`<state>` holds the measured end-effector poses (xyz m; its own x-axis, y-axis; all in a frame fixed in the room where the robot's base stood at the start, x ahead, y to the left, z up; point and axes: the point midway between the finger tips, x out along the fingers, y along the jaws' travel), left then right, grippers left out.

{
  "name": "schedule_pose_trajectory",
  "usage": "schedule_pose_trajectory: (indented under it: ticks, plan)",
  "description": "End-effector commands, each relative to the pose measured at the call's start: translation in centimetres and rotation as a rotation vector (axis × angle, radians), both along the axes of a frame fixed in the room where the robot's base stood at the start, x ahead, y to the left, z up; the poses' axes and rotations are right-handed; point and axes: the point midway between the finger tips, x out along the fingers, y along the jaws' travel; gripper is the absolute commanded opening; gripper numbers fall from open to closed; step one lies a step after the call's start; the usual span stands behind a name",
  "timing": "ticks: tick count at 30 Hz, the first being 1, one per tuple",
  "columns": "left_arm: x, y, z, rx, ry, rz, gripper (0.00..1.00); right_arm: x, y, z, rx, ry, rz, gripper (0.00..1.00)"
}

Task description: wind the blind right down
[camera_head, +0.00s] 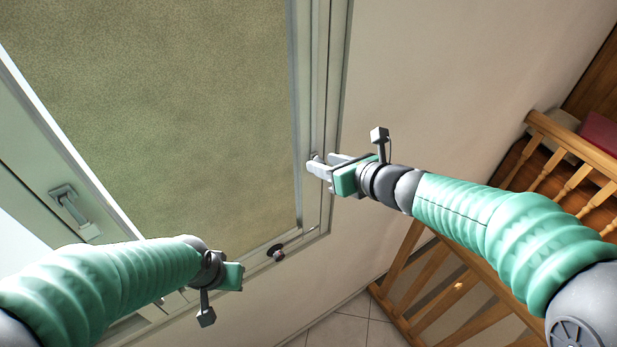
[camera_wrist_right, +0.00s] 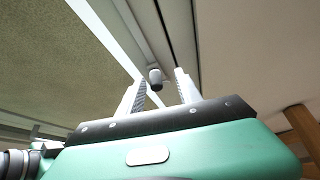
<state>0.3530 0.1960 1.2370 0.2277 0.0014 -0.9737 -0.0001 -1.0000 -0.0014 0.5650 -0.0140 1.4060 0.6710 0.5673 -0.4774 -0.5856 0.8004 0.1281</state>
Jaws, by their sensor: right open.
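The blind (camera_head: 190,110) is a mottled green-beige sheet filling most of the pale window frame (camera_head: 325,60); it also shows in the right wrist view (camera_wrist_right: 50,60). A small grey knob, seemingly the winder's handle (camera_wrist_right: 155,78), stands off the frame's right side. In the right wrist view it appears between and beyond my open right fingers, with no clear contact. My right gripper (camera_head: 317,167) is at that frame edge in the head view, where its fingers partly cover the knob. My left gripper (camera_head: 236,276) is low, left of centre; its fingers cannot be made out.
A dark round knob (camera_head: 276,251) sits near the frame's lower corner. A window catch (camera_head: 72,207) is on the left side. Plain wall (camera_head: 430,80) lies right of the window.

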Motion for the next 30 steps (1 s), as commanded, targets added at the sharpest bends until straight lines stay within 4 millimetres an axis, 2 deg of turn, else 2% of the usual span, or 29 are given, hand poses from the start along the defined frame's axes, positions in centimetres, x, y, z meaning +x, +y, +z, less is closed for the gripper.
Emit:
schedule_pose_trajectory:
  ticks: [18, 30]
  plan:
    - [0.0, 0.0, -0.5, 0.000, 0.000, 0.000, 0.24, -4.4, -3.3, 0.0, 0.001, 0.001, 0.000, 0.41]
    - [0.0, 0.0, -0.5, 0.000, 0.000, 0.000, 0.24, -4.6, -3.4, 0.0, 0.001, 0.001, 0.000, 0.41]
